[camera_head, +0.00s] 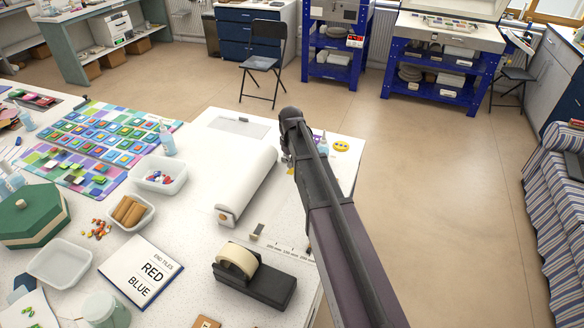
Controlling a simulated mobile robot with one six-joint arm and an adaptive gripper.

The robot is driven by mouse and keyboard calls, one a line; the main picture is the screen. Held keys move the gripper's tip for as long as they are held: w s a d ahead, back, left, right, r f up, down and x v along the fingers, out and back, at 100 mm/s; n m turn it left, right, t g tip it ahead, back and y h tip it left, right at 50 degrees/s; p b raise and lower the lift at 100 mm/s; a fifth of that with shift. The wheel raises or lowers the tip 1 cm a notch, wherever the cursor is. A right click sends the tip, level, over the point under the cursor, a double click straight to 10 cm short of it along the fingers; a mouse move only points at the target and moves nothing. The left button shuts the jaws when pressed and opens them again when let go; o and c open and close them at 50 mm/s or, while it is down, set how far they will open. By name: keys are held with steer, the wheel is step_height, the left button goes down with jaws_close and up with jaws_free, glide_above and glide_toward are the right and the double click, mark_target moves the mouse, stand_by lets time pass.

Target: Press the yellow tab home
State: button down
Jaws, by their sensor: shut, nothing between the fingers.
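My gripper (291,118) is the dark end of my arm, which reaches in from the lower right over the right side of the white table (205,250). Its fingers look closed and hold nothing that I can see. A small round yellow piece with dark marks (342,145) lies near the table's far right corner, to the right of my arm. Another tiny yellow spot shows at the left edge of my arm. I cannot tell which of these, if either, is the yellow tab. My arm hides part of the table there.
A white roll (247,186) lies left of my arm. A black tape dispenser (265,287) stands near the front edge. White bins (160,175), a RED/BLUE card (140,271) and a green box (32,217) fill the left. Beyond are a folding chair (262,62) and open floor.

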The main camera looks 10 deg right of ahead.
steer(key=shift+f+b, duration=0.95)
steer(key=shift+f, duration=0.05)
stand_by(0.9)
stand_by(0.5)
steer(key=shift+r+p, duration=3.55)
steer(key=s+m, duration=0.1)
steer(key=s, duration=0.6)
steer(key=s+m, duration=0.2)
steer(key=s, duration=0.6)
steer(key=s+m, duration=0.2)
steer(key=s, duration=0.6)
steer(key=shift+s+a, duration=0.2)
steer(key=shift+a, duration=0.05)
